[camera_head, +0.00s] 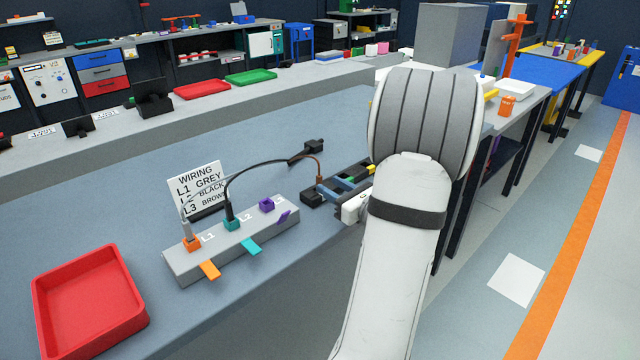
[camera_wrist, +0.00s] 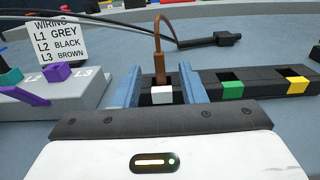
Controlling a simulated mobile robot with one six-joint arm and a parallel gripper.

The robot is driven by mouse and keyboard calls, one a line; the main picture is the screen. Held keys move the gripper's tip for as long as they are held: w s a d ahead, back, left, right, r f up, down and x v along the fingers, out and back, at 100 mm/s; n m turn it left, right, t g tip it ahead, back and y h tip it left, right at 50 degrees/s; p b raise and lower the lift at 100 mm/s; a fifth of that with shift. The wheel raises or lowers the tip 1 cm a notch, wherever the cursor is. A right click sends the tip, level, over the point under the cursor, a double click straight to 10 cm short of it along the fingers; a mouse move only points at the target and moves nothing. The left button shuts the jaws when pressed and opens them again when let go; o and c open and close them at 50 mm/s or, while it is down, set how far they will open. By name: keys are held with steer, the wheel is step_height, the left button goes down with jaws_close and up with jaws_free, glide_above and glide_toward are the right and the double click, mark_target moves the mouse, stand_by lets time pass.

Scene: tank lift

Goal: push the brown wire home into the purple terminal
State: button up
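The brown wire (camera_wrist: 161,50) rises from a black rack (camera_wrist: 222,78), its end standing at the white-marked slot; it also shows in the head view (camera_head: 319,170). My gripper (camera_wrist: 160,76) has its two blue fingers on either side of the wire end, with a visible gap on each side. In the head view my gripper (camera_head: 342,184) is low at the rack, partly hidden by my arm. The purple terminal (camera_head: 267,204), marked L3, is empty on the grey terminal block (camera_head: 225,250), left of my gripper; it also shows in the wrist view (camera_wrist: 57,72). Its purple lever sticks out in front.
The grey wire (camera_head: 187,226) is in the orange terminal (camera_head: 192,243) and the black wire (camera_head: 228,198) in the teal terminal (camera_head: 231,223). A wiring sign (camera_head: 195,180) stands behind the block. A red tray (camera_head: 90,300) lies left. The wires' black connector (camera_head: 314,146) lies behind.

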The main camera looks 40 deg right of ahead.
steer(key=shift+w+a, duration=0.15)
steer(key=shift+w, duration=1.3)
steer(key=shift+c, duration=0.4)
jaws_close()
